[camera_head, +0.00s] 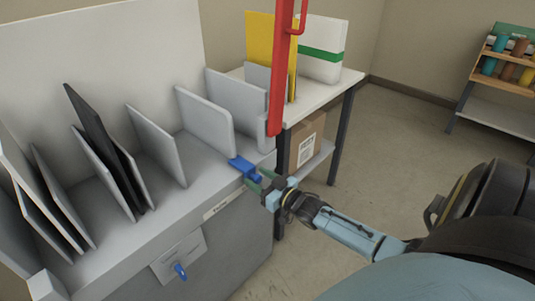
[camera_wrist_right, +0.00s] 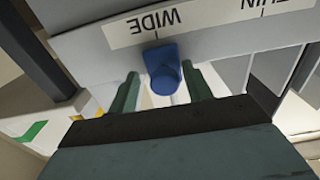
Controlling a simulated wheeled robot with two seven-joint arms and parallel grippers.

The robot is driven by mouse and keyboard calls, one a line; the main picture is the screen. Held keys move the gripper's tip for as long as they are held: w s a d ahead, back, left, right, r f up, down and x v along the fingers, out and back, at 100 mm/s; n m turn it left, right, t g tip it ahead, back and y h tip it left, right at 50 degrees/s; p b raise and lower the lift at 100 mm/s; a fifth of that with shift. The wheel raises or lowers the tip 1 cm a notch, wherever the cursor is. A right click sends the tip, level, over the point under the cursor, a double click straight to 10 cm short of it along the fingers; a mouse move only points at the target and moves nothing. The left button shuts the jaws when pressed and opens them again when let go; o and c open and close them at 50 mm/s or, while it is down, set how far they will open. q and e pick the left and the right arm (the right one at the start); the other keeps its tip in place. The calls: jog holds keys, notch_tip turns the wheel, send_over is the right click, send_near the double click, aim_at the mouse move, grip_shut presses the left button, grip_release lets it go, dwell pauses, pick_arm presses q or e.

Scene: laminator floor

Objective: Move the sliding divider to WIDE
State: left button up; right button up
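The sliding divider's blue knob (camera_head: 243,167) sits at the right end of the grey machine's front edge. In the right wrist view the knob (camera_wrist_right: 163,68) is just below the word WIDE on an upside-down white label (camera_wrist_right: 185,20); a second word, partly cut off, seems to read THIN. My right gripper (camera_head: 256,178) is at the knob. In the wrist view its two green fingers (camera_wrist_right: 160,82) stand apart on either side of the knob, with small gaps showing. A pale grey divider plate (camera_head: 205,120) stands behind the knob. My left gripper is not in view.
Several grey and black plates (camera_head: 95,135) stand upright along the machine's bed (camera_head: 180,220). A side table (camera_head: 320,95) with a yellow binder stands behind.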

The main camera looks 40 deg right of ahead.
jog(key=shift+s, duration=0.4)
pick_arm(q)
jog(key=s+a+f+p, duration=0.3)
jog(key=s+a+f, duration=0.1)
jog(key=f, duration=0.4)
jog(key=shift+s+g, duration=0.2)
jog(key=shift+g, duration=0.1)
pick_arm(e)
jog(key=s+d, duration=0.1)
jog(key=s, duration=1.1)
jog(key=shift+s, duration=0.2)
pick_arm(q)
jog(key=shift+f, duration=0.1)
